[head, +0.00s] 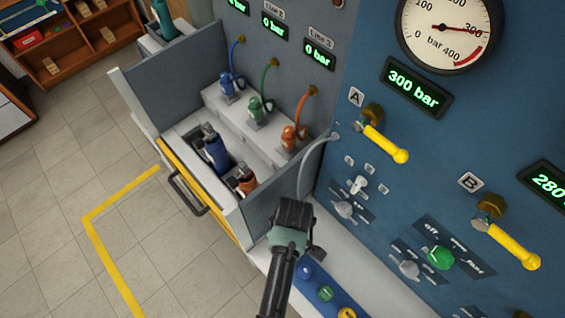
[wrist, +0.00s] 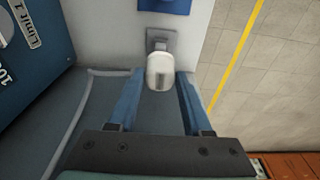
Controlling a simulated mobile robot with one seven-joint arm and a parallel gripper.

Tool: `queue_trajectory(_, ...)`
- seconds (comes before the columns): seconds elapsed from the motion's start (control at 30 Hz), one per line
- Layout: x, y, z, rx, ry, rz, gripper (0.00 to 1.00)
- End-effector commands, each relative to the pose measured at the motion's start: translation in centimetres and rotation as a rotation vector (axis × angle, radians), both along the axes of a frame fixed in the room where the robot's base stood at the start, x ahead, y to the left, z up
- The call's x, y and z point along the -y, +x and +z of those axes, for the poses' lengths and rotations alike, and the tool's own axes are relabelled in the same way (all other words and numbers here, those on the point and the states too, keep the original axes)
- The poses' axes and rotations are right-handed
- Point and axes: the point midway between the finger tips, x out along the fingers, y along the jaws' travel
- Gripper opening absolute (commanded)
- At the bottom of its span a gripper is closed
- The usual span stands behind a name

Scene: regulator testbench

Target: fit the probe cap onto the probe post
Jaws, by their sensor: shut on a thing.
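In the wrist view my gripper (wrist: 160,75) is shut on a small whitish rounded piece, which I take to be the probe cap (wrist: 160,71). The piece sits between the tips of the two blue fingers. Just beyond it is a small grey square plate with a stub, likely the probe post (wrist: 160,39), on the pale ledge. The cap overlaps the lower part of it in the picture, and I cannot tell whether they touch. In the head view my gripper (head: 292,222) is over the ledge, and its body hides the cap.
Blue, green and yellow round pieces (head: 325,293) line the ledge (head: 380,292) in front. The blue panel with yellow lever handles (head: 385,140) rises at right. A grey hose (head: 312,160) hangs close behind my gripper.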

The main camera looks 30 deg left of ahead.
Motion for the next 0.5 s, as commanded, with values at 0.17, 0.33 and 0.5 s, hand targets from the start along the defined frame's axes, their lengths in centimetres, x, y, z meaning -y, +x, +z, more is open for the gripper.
queue_trajectory(0.17, 0.0, 0.0, -1.9, 0.0, 0.0, 0.0, 0.0)
queue_trajectory(0.33, 0.0, 0.0, -2.0, 0.001, 0.0, -0.001, 0.0)
queue_trajectory(0.5, 0.0, 0.0, -2.0, 0.001, 0.0, -0.001, 0.0)
